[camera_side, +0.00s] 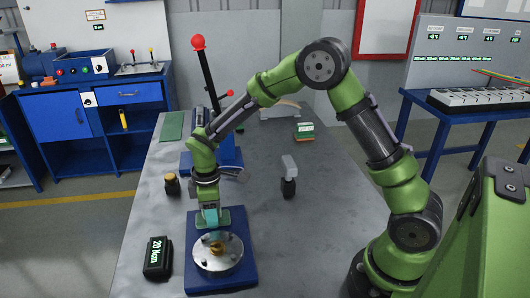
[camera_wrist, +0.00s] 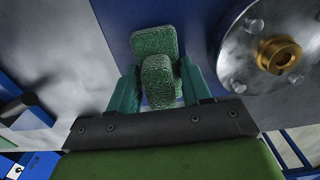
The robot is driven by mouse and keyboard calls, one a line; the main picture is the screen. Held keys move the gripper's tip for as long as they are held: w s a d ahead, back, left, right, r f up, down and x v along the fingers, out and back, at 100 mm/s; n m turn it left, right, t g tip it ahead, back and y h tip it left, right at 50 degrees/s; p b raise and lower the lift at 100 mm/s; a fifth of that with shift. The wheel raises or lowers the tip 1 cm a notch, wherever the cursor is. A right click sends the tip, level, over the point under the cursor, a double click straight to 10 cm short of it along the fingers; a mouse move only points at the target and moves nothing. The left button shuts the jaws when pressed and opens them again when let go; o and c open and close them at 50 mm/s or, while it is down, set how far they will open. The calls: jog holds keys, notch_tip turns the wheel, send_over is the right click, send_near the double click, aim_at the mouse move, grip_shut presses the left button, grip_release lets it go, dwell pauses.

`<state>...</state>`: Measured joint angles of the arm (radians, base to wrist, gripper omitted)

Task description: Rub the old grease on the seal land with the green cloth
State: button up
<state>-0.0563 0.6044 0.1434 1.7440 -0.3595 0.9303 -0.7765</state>
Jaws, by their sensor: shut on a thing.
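My gripper (camera_side: 210,217) points down over the back part of a blue base plate (camera_side: 240,272). Its two teal fingers are shut on the green cloth (camera_wrist: 153,45), a rough, textured pad that sticks out past the fingertips in the wrist view. A round silver flange (camera_side: 231,262) with bolts and a brass centre sits on the plate, just in front of the gripper. In the wrist view the flange (camera_wrist: 240,70) lies to the right of the cloth, apart from it. I cannot make out the seal land or any grease for certain.
A black display block (camera_side: 157,259) reading 20 Ncm stands left of the plate. A small dark jar (camera_side: 172,185) and a grey-topped black tool (camera_side: 289,178) stand farther back. A blue stand with a red-knobbed lever (camera_side: 207,75) rises behind.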

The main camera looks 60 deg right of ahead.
jog(key=shift+s+d+f, duration=0.1)
jog(key=shift+s+d, duration=0.1)
jog(key=shift+s, duration=0.05)
jog(key=shift+r, duration=3.05)
jog(key=shift+r, duration=0.1)
